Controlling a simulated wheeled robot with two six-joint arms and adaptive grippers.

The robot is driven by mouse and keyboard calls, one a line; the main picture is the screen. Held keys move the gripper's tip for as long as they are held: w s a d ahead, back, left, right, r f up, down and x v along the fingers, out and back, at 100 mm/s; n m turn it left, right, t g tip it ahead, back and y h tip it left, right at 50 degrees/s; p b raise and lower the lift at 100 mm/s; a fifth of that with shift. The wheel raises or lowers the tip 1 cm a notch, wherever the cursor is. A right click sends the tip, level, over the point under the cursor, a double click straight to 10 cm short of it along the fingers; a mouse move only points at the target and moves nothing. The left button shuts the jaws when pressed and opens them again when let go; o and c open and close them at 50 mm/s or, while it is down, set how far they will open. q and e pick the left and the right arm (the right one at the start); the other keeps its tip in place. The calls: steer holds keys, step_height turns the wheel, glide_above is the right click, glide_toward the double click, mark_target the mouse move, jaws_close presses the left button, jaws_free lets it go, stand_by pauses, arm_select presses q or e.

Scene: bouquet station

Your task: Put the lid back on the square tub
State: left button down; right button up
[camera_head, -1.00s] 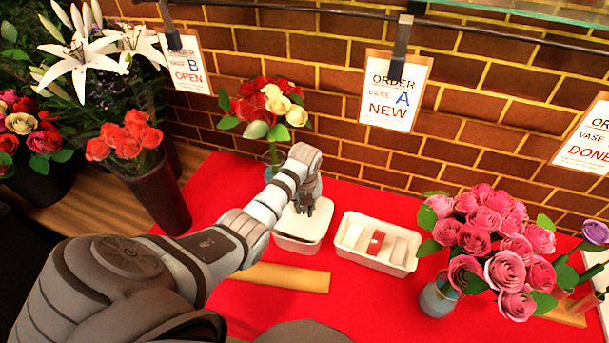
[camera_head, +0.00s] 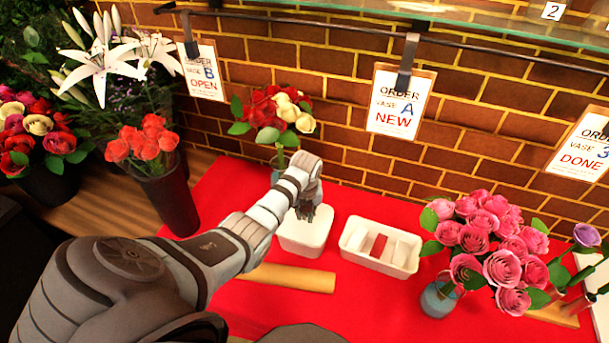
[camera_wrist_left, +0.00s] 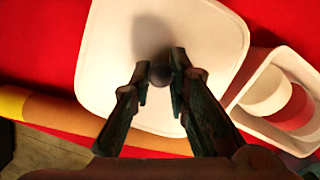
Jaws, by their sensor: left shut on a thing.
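The square tub (camera_head: 303,247) is white and stands on the red cloth in the middle of the head view. Its white lid (camera_head: 292,223) lies over its top, with no clear gap showing between them from here. In the left wrist view the lid (camera_wrist_left: 115,50) is a broad pale square that hides the tub's opening. My left gripper (camera_head: 306,211) is above the lid, pointing down. In the wrist view its fingers (camera_wrist_left: 160,74) are closed on the lid's small dark knob (camera_wrist_left: 160,76). My right gripper is not in view.
A white divided tray (camera_head: 352,240) with a red piece stands just right of the tub. A brown paper roll (camera_head: 290,278) lies in front. A vase of red and cream flowers (camera_head: 275,115) stands behind, and pink roses (camera_head: 485,240) stand at right.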

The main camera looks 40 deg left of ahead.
arm_select(q)
steer(key=shift+w+f, duration=0.15)
steer(key=shift+f, duration=0.05)
steer(key=shift+f, duration=0.15)
steer(key=shift+w+f+b, duration=0.15)
steer(key=shift+f+b, duration=0.1)
steer(key=shift+b, duration=0.05)
stand_by(0.9)
stand_by(0.4)
steer(key=c, duration=1.5)
jaws_free()
steer(key=shift+o, duration=0.5)
steer(key=o, duration=0.4)
